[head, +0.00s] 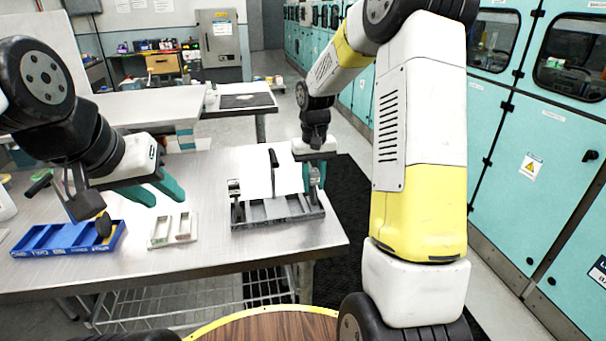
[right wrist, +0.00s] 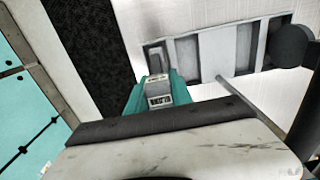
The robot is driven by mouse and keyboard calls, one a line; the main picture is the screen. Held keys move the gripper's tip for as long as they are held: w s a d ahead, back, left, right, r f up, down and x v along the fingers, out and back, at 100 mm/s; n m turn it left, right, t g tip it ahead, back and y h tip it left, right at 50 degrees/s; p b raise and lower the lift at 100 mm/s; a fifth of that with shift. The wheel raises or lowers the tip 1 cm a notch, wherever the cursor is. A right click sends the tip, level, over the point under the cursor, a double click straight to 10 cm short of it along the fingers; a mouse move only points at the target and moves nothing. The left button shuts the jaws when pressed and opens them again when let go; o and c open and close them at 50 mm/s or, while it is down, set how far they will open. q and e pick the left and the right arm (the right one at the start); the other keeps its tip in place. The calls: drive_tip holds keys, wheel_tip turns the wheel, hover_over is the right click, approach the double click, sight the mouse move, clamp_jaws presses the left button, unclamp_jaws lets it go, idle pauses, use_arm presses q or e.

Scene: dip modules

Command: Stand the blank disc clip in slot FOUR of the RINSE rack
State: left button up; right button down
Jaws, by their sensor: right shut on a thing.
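My right gripper (head: 315,178) is shut on the grey clip (right wrist: 158,92), at the right end of the grey rack (head: 280,212). The clip's small label is too small to read surely. In the right wrist view the rack (right wrist: 262,32) runs beyond the clip, with several compartments. I cannot tell whether the clip's lower part is in the end slot or above it. Slot names and the rack's name are not readable. My left gripper (head: 157,193) is open and empty above the table, its teal fingers apart.
A blue compartment tray (head: 45,250) stands at the left with a dark disc (head: 103,225) at its right end. A small white tray (head: 160,243) lies between the tray and rack. A dark upright handle (head: 273,160) rises by the rack. The table's front edge is close.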

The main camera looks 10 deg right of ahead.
drive_tip(key=c, duration=1.1)
unclamp_jaws()
drive_tip(key=shift+f, duration=0.1)
wheel_tip(320, 180, up, 12)
drive_tip(key=shift+f, duration=0.1)
drive_tip(key=s+r+t, duration=0.2)
drive_tip(key=s+r, duration=0.5)
drive_tip(key=s, duration=0.3)
drive_tip(key=s+t, duration=0.1)
drive_tip(key=s, duration=0.3)
drive_tip(key=s+a+f+t+y, duration=0.1)
drive_tip(key=s, duration=0.4)
drive_tip(key=s+a+t+y, duration=0.1)
drive_tip(key=s+t, duration=0.1)
drive_tip(key=s, duration=0.3)
drive_tip(key=shift+s+a+f, duration=0.1)
drive_tip(key=shift+s+f, duration=0.05)
drive_tip(key=shift+f, duration=0.05)
